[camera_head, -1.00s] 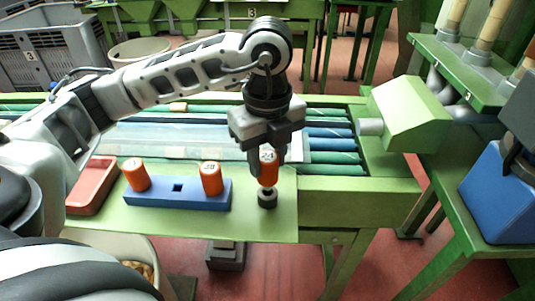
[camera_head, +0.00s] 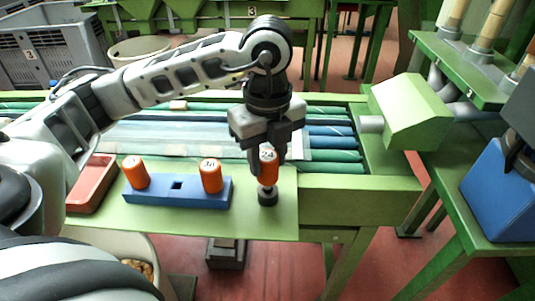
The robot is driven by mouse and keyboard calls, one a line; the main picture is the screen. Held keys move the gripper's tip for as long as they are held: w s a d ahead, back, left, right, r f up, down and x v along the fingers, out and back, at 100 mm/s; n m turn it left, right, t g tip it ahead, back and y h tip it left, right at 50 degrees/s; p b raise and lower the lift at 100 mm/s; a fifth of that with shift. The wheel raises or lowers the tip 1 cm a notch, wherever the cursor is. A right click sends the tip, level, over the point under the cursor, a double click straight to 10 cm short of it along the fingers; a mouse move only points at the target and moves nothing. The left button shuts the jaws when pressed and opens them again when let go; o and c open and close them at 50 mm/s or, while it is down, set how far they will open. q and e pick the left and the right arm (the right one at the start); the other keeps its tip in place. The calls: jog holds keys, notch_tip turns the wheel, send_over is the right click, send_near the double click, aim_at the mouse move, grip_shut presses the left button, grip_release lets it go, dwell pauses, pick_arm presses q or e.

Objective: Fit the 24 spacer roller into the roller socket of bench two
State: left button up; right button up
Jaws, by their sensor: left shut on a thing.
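The orange spacer roller (camera_head: 269,172), marked 24 on its top, is upright between the fingers of my left gripper (camera_head: 268,160). The gripper points down and is shut on the roller. The dark roller socket (camera_head: 267,198) stands on the green bench (camera_head: 240,228) straight below the roller. A short grey piece shows between the roller's orange body and the socket; whether it is inside the socket's hole I cannot tell. The orange body is above the socket. My right gripper is not in view.
A blue block (camera_head: 177,199) left of the socket holds two orange rollers, one (camera_head: 211,175) at its right end and one (camera_head: 136,173) at its left, with an empty square hole between. A red tray (camera_head: 92,184) lies farther left. Conveyor rollers run behind.

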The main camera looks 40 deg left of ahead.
pick_arm(q)
jog(key=shift+f, duration=0.35)
jog(key=shift+b, duration=0.35)
dwell(0.4)
jog(key=shift+f+b, duration=0.9)
jog(key=shift+f, duration=0.2)
jog(key=o, duration=1.1)
jog(key=shift+r, duration=0.1)
